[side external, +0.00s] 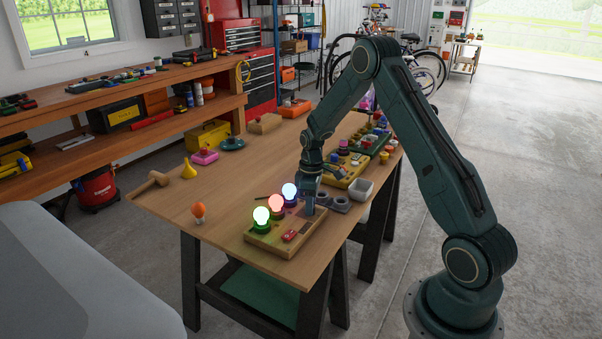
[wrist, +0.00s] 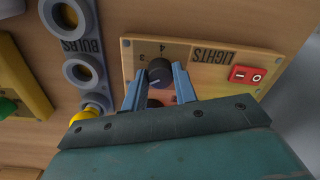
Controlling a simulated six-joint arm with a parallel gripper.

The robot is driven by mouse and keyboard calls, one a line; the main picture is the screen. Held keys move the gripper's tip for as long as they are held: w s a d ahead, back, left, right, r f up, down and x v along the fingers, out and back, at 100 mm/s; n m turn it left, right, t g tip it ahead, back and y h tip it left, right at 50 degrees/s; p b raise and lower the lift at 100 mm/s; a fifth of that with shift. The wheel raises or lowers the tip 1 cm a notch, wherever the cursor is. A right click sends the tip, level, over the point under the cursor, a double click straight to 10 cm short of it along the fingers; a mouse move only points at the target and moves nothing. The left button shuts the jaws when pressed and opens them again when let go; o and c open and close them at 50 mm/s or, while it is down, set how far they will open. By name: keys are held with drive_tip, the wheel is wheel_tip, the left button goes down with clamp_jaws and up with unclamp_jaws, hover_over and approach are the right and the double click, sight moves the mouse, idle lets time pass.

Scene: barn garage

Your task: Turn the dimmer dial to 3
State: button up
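The dimmer dial (wrist: 160,72) is a dark round knob on the wooden lights board (wrist: 125,48), with the numbers 3 and 4 showing beside it. A small pale mark shows on the knob, but I cannot tell which number it points to. My gripper (wrist: 160,70) has its two blue fingers on either side of the dial; whether they press on it is unclear. In the side view my gripper (side external: 309,208) points down at the board (side external: 270,250), hiding the dial. Green (side external: 262,215), red (side external: 276,203) and blue (side external: 290,191) bulbs glow on the board.
A red switch (wrist: 247,75) sits on the board to the right of the dial. Grey bulb holders (wrist: 82,72) lie to the left. An orange egg-shaped thing (side external: 198,210) stands on the table (side external: 235,185). Trays of parts crowd the table's far right; its middle is clear.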

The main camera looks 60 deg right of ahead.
drive_tip(key=shift+m, duration=0.4)
drive_tip(key=m, duration=1.1)
idle(0.5)
drive_tip(key=o, duration=1)
drive_tip(key=shift+r, duration=0.1)
drive_tip(key=shift+s+d+r, duration=0.1)
drive_tip(key=shift+s+r, duration=0.05)
drive_tip(key=shift+r, duration=3.3)
drive_tip(key=shift+s+d+r, duration=0.1)
drive_tip(key=shift+r, duration=3.3)
